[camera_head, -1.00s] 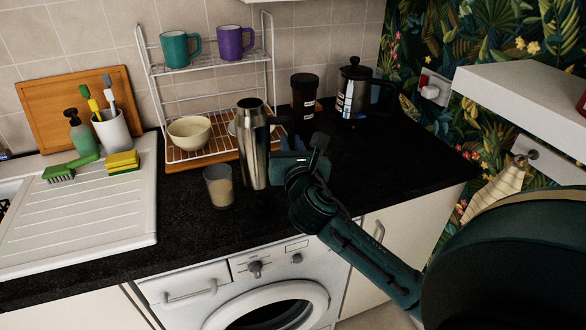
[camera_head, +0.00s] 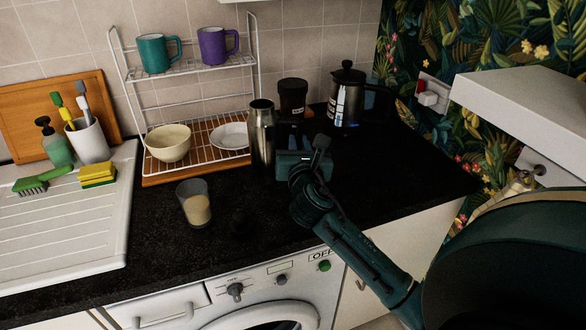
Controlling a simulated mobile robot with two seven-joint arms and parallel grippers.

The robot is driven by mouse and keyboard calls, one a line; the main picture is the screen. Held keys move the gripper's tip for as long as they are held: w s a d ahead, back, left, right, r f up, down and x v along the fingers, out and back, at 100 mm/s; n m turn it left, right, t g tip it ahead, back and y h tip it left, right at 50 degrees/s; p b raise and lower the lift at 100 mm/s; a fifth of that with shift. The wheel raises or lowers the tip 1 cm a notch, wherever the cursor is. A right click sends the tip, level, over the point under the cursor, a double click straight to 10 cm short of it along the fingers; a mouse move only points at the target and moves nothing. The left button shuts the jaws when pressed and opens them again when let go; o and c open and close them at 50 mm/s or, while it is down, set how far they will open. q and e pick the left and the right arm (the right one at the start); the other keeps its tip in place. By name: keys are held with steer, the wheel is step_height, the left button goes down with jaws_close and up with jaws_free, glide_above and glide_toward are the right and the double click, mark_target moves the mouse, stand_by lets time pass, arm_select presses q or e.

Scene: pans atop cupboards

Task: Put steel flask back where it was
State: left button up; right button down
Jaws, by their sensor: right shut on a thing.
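The steel flask (camera_head: 262,140) is upright in the camera_head view, at the right front corner of the wire rack. My right gripper (camera_head: 283,158) reaches in from the right and is shut on the flask's right side. The gripper's body partly hides its own fingers and the flask's lower right side. I cannot tell whether the flask's base touches the counter. My left gripper is not in view.
A glass (camera_head: 194,203) stands on the black counter (camera_head: 150,250) in front of the rack (camera_head: 188,160), which holds a bowl (camera_head: 168,142), a plate (camera_head: 230,136) and mugs. A dark jar (camera_head: 292,97) and a French press (camera_head: 347,98) stand behind. Counter to the right is clear.

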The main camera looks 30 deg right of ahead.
steer(key=shift+f+b, duration=0.45)
steer(key=shift+f, duration=1.9)
steer(key=shift+f, duration=0.15)
steer(key=c, duration=1.4)
jaws_free()
steer(key=b+v, duration=0.1)
steer(key=v, duration=1.1)
